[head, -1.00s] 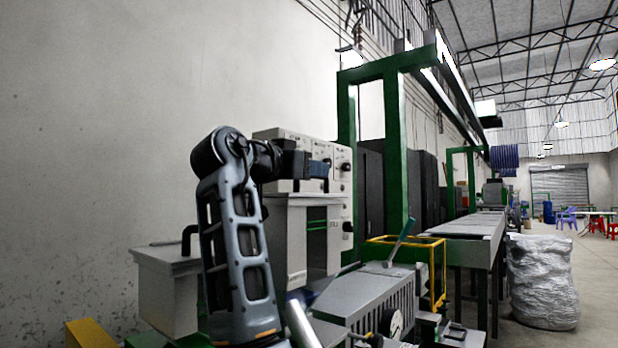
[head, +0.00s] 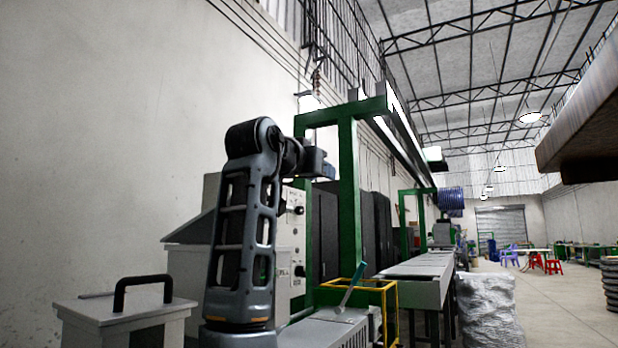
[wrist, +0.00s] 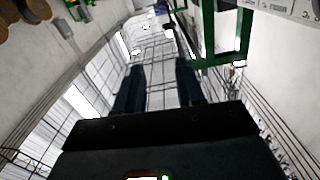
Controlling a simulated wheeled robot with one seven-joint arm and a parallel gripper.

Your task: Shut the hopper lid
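A pale grey box (head: 118,330) stands at the lower left of the head view. Its flat grey lid (head: 110,308) has a black arched handle (head: 142,288) and lies level on top. I cannot tell for sure that this is the hopper lid, or whether it is fully seated. Behind it, a grey sloped panel (head: 190,230) sits on the machine, partly hidden by my arm. My gripper (head: 326,168) is up and to the right of both, touching neither. In the wrist view my gripper (wrist: 159,68) has its two dark fingers apart with nothing between them.
The machine's control panel (head: 297,212) is behind my arm. A green frame (head: 348,190), a yellow rail (head: 385,300) and a blue lever (head: 352,283) stand to the right. A silver wrapped bundle (head: 488,308) stands on the floor. A brown slab edge (head: 585,130) juts in at upper right.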

